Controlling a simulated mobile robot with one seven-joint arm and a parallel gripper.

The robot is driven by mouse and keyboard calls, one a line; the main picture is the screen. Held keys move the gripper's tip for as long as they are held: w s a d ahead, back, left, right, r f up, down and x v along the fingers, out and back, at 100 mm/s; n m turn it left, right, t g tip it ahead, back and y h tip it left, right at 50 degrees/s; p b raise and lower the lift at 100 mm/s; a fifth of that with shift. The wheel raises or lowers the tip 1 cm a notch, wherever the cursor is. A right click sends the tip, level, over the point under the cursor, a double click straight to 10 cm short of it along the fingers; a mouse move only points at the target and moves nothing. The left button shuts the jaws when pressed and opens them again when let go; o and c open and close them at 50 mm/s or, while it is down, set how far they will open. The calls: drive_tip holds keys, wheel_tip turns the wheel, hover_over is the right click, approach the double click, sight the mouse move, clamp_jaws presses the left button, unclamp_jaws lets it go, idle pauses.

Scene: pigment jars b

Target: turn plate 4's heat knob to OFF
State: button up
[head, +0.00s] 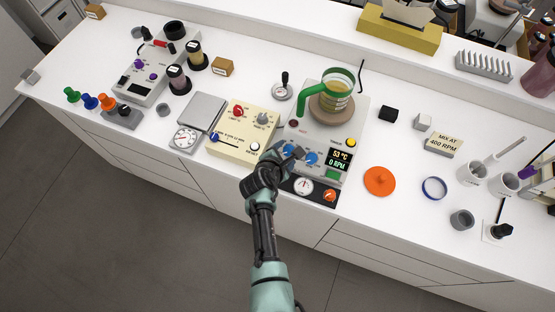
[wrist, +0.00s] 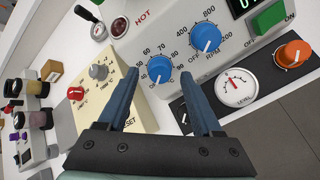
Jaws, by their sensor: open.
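The hot plate (head: 329,122) carries a beaker with a green handle (head: 337,90), and its display (head: 339,159) reads 53 °C and 0 RPM. The right blue knob (wrist: 205,38) is marked RPM. My gripper (wrist: 160,77) is open, with its fingers on either side of the heat knob in the wrist view. I cannot tell whether they touch it.
A cream box with knobs (head: 243,131) stands close on the left. A dark panel with a round gauge (wrist: 236,87) and an orange knob (wrist: 292,53) lies along the plate's front. An orange lid (head: 379,181) and a blue ring (head: 433,188) lie to the right, with bare counter around them.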

drive_tip(key=v, duration=1.1)
drive_tip(key=shift+s+r, duration=0.2)
drive_tip(key=shift+r, duration=0.1)
drive_tip(key=shift+w+a, duration=0.1)
